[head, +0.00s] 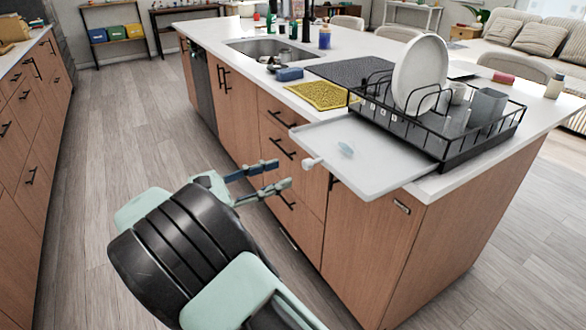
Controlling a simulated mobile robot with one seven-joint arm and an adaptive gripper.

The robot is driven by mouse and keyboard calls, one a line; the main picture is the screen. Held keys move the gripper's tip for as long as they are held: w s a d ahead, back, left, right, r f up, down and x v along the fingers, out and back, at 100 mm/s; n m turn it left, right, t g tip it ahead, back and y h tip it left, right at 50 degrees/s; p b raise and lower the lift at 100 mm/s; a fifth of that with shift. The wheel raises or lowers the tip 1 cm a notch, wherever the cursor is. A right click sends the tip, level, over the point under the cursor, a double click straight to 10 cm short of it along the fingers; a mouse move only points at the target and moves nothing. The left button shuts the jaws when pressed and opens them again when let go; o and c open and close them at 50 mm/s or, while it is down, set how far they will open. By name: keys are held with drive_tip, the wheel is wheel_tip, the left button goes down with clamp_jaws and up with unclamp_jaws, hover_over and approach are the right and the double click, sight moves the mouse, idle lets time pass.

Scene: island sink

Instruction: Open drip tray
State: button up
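The drip tray (375,171) is a flat light-grey tray. It sticks out to the left from under the black dish rack (447,160) and overhangs the counter's front edge. A small white knob (311,162) is on its outer side. A small pale-blue item or mark lies on the tray. My gripper (284,174) is to the left of the knob in the picture. Its two fingers are apart with nothing between them, and the fingertips appear clear of the knob. How deep the gap is cannot be judged from this one view.
The rack holds a large white plate (419,75) and grey cups. A yellow mat (323,95), a dark mat and a sink (272,49) are farther back on the island. Drawer handles stick out from the wooden front (367,244). The floor (108,150) at left is clear.

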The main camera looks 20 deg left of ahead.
drive_tip(key=v, duration=0.4)
drive_tip(key=shift+s+a, duration=0.1)
drive_tip(key=shift+a, duration=0.05)
